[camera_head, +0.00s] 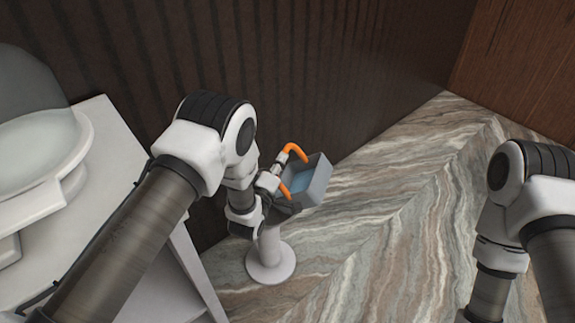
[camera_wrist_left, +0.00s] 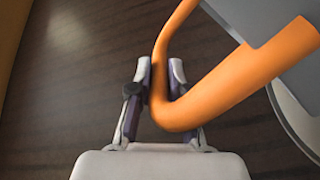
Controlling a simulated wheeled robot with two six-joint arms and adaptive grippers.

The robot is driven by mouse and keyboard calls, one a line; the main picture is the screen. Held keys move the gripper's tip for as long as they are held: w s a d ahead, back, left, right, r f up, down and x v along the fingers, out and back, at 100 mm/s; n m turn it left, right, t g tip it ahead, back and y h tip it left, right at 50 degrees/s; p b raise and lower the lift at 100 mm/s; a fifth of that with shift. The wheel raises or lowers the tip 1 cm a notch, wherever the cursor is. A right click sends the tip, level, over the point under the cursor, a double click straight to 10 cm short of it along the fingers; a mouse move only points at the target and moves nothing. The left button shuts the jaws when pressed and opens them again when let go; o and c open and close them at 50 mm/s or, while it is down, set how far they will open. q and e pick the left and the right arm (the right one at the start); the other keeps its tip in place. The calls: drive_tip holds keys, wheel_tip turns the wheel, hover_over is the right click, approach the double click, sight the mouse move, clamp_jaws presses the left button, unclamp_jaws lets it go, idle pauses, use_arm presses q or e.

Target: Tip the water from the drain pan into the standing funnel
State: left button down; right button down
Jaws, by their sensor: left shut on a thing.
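The drain pan (camera_head: 319,183) is a grey box with blue water (camera_head: 300,181) in it and an orange handle (camera_head: 295,149). My left gripper (camera_head: 281,171) is shut on the handle and holds the pan above the floor; the pan looks somewhat tilted. In the left wrist view the orange handle (camera_wrist_left: 225,92) passes between the fingers (camera_wrist_left: 161,80), with the grey pan (camera_wrist_left: 258,18) at upper right. The white standing funnel (camera_head: 270,262) shows its round base and stem below the pan. Its top is hidden by pan and gripper. A pale curved rim (camera_wrist_left: 290,118) lies under the pan.
A white counter unit (camera_head: 95,235) with a clear-domed white device (camera_head: 35,150) stands at left. A dark ribbed wall (camera_head: 300,65) rises behind. The marbled floor (camera_head: 390,210) is clear to the right. My right arm is at the right edge, its gripper out of frame.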

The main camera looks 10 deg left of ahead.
use_arm(q)
drive_tip(key=w+a+f+n, duration=0.1)
drive_tip(key=a+n, duration=0.7)
drive_tip(key=n, duration=0.3)
drive_tip(key=shift+f, duration=0.2)
drive_tip(key=shift+a, duration=0.15)
idle(2.0)
